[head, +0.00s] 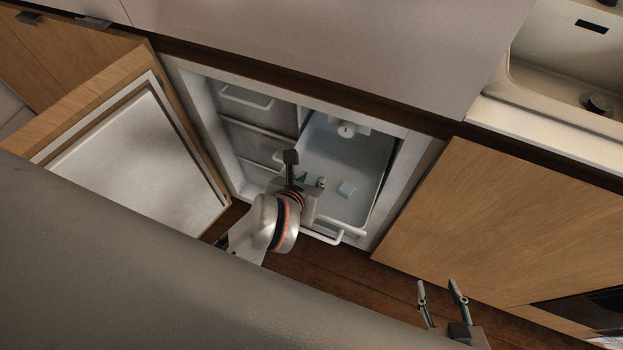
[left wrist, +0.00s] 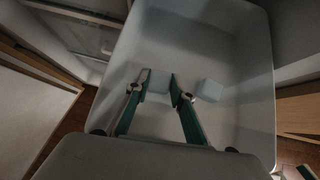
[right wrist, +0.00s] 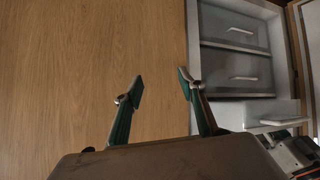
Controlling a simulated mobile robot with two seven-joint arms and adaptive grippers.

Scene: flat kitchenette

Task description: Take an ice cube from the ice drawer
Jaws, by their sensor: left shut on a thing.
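The ice drawer (head: 377,190) is a pale, deep bin, pulled out of the open freezer; it fills much of the left wrist view (left wrist: 258,60). My left gripper (head: 312,182) reaches down into it. In the left wrist view its fingers (left wrist: 160,86) are shut on a pale ice cube (left wrist: 158,80), partly hidden between the tips. A second ice cube (left wrist: 212,90) lies on the drawer floor just right of the fingers; it also shows in the head view (head: 346,189). My right gripper (head: 440,291) is open and empty, outside the freezer at the lower right.
The freezer door (head: 140,160) stands open at the left. Closed drawers with handles (head: 248,98) are left of the ice drawer. A wooden cabinet front (head: 510,220) is at the right, also filling much of the right wrist view. The counter (head: 340,40) overhangs the freezer, with a sink (head: 560,75) beyond.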

